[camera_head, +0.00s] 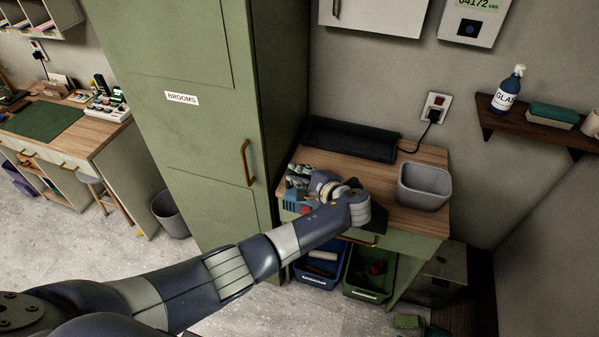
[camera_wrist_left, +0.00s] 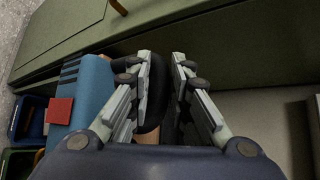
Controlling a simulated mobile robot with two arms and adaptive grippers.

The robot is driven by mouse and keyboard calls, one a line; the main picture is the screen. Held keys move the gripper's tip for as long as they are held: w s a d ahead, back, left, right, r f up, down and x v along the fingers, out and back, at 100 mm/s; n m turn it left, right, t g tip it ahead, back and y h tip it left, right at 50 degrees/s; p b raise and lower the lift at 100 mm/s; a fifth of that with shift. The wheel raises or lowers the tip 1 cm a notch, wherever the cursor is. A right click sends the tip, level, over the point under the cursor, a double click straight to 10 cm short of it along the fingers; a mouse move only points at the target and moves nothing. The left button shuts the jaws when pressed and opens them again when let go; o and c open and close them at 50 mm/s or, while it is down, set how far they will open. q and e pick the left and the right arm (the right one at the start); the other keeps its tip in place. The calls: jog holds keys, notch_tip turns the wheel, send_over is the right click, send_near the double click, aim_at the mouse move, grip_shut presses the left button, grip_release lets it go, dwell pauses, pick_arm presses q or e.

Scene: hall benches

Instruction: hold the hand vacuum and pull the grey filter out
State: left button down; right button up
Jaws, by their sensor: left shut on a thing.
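The hand vacuum (camera_head: 293,204) is at the left end of the wooden bench, mostly behind my left arm. In the left wrist view its blue body (camera_wrist_left: 92,92) shows dark stripes and a red square, with a black handle (camera_wrist_left: 154,100) beside it. My left gripper (camera_head: 298,178) is at the vacuum, and in the left wrist view its fingers (camera_wrist_left: 163,58) are on either side of the black handle, shut on it. I cannot make out the grey filter in either view. My right gripper is not in view.
A grey open bin (camera_head: 424,188) stands on the bench's right side. A black tray (camera_head: 350,141) lies along the wall, with a cable to the socket. The tall green broom cabinet (camera_head: 200,140) stands close on the left. Blue and green crates (camera_head: 368,292) sit below.

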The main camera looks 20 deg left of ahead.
pick_arm(q)
jog(key=shift+f, duration=0.35)
jog(key=shift+w+f, duration=0.1)
jog(key=shift+f, duration=0.9)
dwell(0.5)
jog(key=shift+d+f, duration=0.1)
jog(key=shift+d, duration=0.05)
